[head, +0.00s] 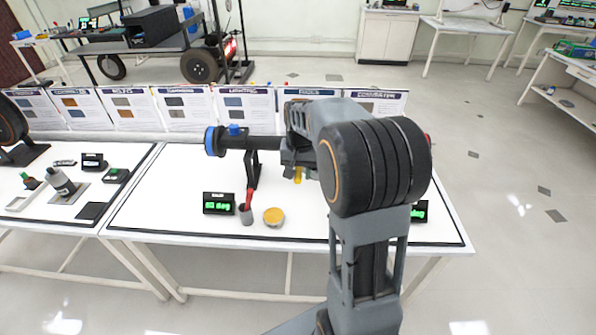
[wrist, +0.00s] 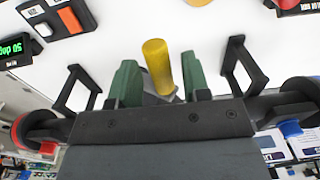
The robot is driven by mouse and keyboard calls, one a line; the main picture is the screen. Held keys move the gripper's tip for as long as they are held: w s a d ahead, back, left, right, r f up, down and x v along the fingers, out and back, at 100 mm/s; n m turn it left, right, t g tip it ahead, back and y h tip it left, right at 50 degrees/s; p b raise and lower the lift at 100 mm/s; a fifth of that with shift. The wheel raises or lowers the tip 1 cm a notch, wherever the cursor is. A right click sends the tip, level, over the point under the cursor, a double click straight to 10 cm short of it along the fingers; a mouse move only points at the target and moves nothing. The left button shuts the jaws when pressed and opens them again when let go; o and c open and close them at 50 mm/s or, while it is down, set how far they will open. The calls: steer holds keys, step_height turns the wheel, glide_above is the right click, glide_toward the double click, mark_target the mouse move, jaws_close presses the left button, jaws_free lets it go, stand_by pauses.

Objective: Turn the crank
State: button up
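The crank's yellow handle (head: 298,175) hangs below my gripper in the head view. In the wrist view the yellow handle (wrist: 157,66) stands between the two green fingers of my gripper (wrist: 161,82). The fingers are apart, with a gap on the right side of the handle; I cannot tell whether the left finger touches it. In the wrist view a red-rimmed disc (wrist: 35,135) and a blue-marked disc (wrist: 300,93) flank my gripper. My arm hides the crank's middle.
Another display (head: 419,211) is at the right. Poster boards (head: 185,108) line the back edge.

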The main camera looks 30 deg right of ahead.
jaws_close()
steer(key=shift+w+a+h, duration=0.1)
steer(key=shift+h, duration=0.2)
